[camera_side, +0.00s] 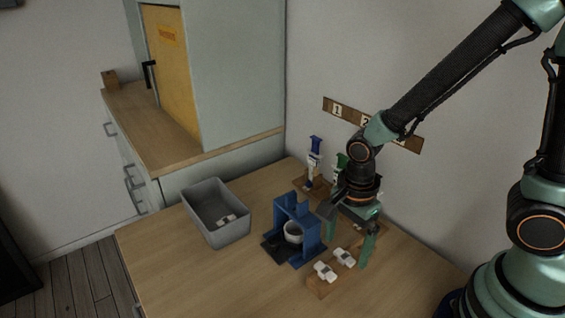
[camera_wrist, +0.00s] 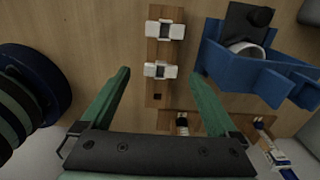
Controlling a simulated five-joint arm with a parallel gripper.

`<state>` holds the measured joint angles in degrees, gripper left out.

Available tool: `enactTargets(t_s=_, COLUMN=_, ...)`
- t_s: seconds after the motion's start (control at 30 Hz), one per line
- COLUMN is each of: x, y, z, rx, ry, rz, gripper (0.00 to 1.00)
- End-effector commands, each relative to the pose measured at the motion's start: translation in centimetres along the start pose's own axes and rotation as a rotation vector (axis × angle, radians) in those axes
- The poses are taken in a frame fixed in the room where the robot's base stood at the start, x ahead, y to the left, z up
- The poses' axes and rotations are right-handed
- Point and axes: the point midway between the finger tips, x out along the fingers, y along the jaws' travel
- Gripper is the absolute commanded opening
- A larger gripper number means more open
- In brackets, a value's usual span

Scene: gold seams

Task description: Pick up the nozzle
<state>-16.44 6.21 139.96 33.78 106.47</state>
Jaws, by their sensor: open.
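Two white nozzles sit on a narrow wooden board (camera_wrist: 154,50). The nearer one in the wrist view (camera_wrist: 160,70) lies between my fingertips as seen from the wrist, and the other (camera_wrist: 165,31) lies beyond them. In the side view the nozzles (camera_side: 325,270) (camera_side: 344,256) lie on the table's front part. My gripper (camera_side: 347,237) is open and empty, with its fingers pointing down beside the board; both fingers also show in the wrist view (camera_wrist: 160,73). The height gap between fingertips and nozzles is hard to tell.
A blue stand (camera_side: 283,215) holding a white cup (camera_side: 293,232) is left of my gripper. A grey bin (camera_side: 233,236) with a white piece inside stands farther left. Syringes with a blue top (camera_side: 315,146) and a green top (camera_side: 341,160) stand behind. The table's front left is clear.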

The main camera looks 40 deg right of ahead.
Motion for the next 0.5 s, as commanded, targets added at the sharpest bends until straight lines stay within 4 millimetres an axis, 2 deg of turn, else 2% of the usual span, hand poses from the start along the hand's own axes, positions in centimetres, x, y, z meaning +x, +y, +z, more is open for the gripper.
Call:
enactTargets(t_s=0.3, x=3.5, y=-0.1, z=-0.5, rx=-0.001, ry=0.002, rz=0.006, gripper=0.95)
enactTargets(t_s=0.5, x=4.8, y=-0.1, z=-0.4, rx=-0.001, ry=0.001, rz=0.003, gripper=0.95)
